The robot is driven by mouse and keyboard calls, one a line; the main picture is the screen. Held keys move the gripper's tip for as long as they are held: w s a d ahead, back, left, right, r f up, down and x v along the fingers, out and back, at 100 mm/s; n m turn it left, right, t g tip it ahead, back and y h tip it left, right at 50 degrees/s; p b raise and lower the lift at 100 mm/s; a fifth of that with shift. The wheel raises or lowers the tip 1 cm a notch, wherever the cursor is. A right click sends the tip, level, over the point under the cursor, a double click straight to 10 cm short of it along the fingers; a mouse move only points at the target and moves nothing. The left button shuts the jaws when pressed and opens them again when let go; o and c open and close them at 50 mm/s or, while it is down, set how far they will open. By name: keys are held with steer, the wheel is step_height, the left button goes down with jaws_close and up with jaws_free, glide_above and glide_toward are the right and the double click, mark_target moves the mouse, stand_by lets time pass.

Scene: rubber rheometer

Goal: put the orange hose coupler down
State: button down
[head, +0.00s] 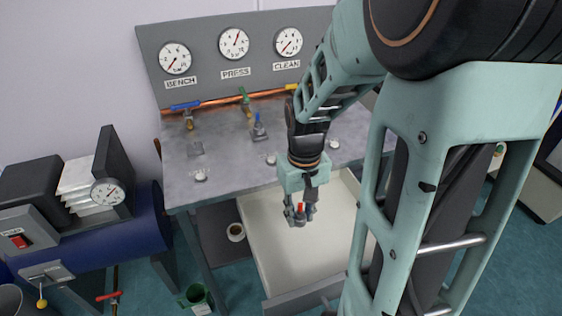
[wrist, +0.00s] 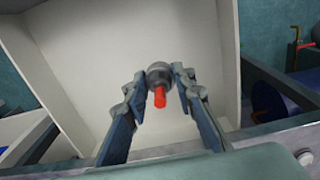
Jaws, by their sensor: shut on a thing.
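My gripper (head: 299,216) is shut on the orange hose coupler (head: 300,209), above the open drawer (head: 262,235). In the wrist view the two fingers of my gripper (wrist: 158,80) press on either side of the coupler (wrist: 159,97), which shows a dark grey round body and a bright orange-red stem. The drawer (wrist: 208,40) has a pale, empty-looking floor there, with the coupler seen over it. I cannot tell the exact height of the coupler above the drawer floor. My arm hides the drawer's right part in the head view.
The grey bench (head: 225,150) behind the drawer carries valves with blue, green and yellow handles along a copper pipe (head: 225,100). Three gauges (head: 234,43) stand on the back panel. A blue tank (head: 120,235) is at left.

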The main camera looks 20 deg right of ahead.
steer(key=b, duration=0.1)
glide_above(314, 232)
steer(key=f, duration=0.5)
steer(key=shift+a+f, duration=0.3)
steer(key=shift+f, duration=0.1)
steer(key=shift+d+f+b, duration=0.15)
steer(key=shift+f+b, duration=0.1)
steer(key=shift+f, duration=0.65)
steer(key=shift+d+f+b, duration=0.15)
steer(key=shift+f+b, duration=0.05)
steer(key=shift+f, duration=0.7)
steer(key=shift+f, duration=0.1)
steer(key=shift+f, duration=0.15)
steer(key=c, duration=1.6)
jaws_free()
steer(key=shift+w+r, duration=0.1)
steer(key=shift+r, duration=0.1)
step_height(314, 232, up, 12)
steer(key=p, duration=0.2)
steer(key=shift+p, duration=0.3)
steer(key=shift+a+r, duration=0.1)
